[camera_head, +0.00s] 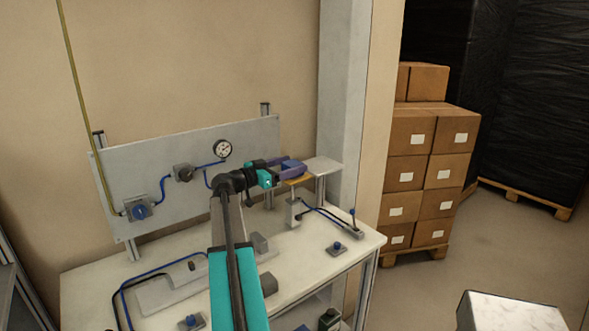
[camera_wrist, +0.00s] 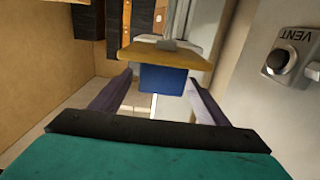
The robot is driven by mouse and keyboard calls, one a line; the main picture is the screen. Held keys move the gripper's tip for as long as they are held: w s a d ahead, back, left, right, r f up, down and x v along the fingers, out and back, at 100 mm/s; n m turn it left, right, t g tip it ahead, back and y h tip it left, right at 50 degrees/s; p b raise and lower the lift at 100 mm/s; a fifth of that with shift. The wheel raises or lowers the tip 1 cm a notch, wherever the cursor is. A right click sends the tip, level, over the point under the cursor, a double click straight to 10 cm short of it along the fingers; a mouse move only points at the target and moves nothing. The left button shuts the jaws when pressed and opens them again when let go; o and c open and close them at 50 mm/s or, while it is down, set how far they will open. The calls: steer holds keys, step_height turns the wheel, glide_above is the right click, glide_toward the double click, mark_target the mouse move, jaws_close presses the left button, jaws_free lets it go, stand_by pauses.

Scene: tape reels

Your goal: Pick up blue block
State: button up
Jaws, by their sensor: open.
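The blue block (camera_wrist: 163,79) shows in the middle of the wrist view, against a yellow-brown plate (camera_wrist: 166,54). The wrist picture is upside down, so the block appears to stand on top of this plate. My gripper (camera_wrist: 159,77) is open, with one purple finger on each side of the block; gaps show on both sides. I cannot tell how far the block reaches between the fingertips. In the head view my gripper (camera_head: 293,167) is at the plate (camera_head: 298,180) on the right of the bench. The block is not distinct there, hidden by or blended with the purple fingers.
A VENT knob (camera_wrist: 278,62) is at the right in the wrist view. Stacked cartons (camera_head: 410,155) stand farther right.

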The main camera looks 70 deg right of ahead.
mark_target(300, 162)
steer(key=shift+r+p+x, duration=0.25)
steer(key=shift+p+x, duration=0.75)
steer(key=shift+x, duration=0.35)
steer(key=shift+p+x, duration=0.4)
steer(key=shift+x, duration=0.85)
steer(key=shift+f, duration=0.15)
steer(key=c, duration=1.4)
